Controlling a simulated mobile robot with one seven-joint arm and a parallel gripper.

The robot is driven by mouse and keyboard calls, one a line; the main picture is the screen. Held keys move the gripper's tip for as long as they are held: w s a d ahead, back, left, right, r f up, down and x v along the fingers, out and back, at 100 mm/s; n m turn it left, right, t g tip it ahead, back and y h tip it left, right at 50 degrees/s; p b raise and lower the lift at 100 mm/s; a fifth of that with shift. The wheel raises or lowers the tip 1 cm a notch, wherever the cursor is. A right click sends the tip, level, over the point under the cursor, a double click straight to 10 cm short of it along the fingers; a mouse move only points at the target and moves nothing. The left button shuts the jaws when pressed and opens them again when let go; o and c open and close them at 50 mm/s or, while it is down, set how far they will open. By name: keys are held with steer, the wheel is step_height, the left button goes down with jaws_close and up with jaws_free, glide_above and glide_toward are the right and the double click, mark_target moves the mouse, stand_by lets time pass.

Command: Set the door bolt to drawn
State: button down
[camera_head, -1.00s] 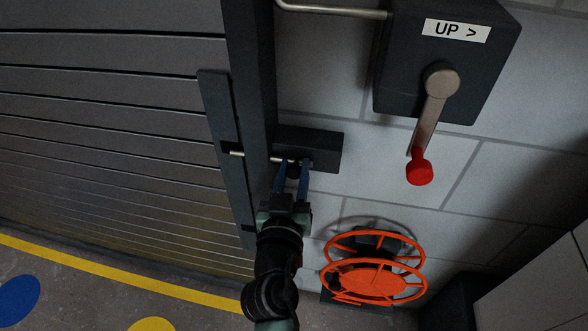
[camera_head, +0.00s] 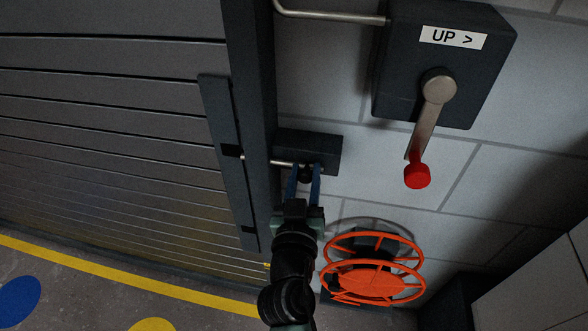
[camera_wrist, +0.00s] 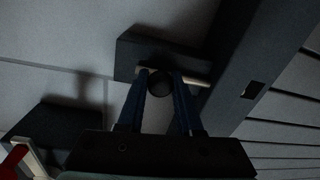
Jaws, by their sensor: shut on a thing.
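The door bolt is a thin pale metal rod (camera_head: 268,161) with a dark round knob (camera_wrist: 160,85), in a dark housing (camera_head: 325,150) on the wall right of the door frame. My gripper (camera_head: 304,169) reaches up from below, its blue fingers on both sides of the knob and shut on it. In the wrist view, the rod (camera_wrist: 202,82) sticks out of the housing towards the door, and its tip is apart from the dark slot (camera_wrist: 253,90) in the door's upright strip. In the head view the tip is close beside that slot. The fingers partly hide the knob.
A dark box (camera_head: 480,75) labelled "UP >" with a red-ended lever (camera_head: 417,176) is at the upper right. An orange handwheel (camera_head: 375,275) stands low, right of my gripper. A metal pipe (camera_head: 330,16) runs above. The slatted door (camera_head: 110,130) fills the left.

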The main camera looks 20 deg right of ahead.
steer(key=shift+s+d+f, duration=0.1)
steer(key=shift+s+d, duration=0.55)
steer(key=shift+d, duration=0.35)
steer(key=c, duration=0.6)
jaws_free()
steer(key=shift+b+v, duration=1.45)
steer(key=shift+v, duration=5.05)
steer(key=shift+w, duration=0.1)
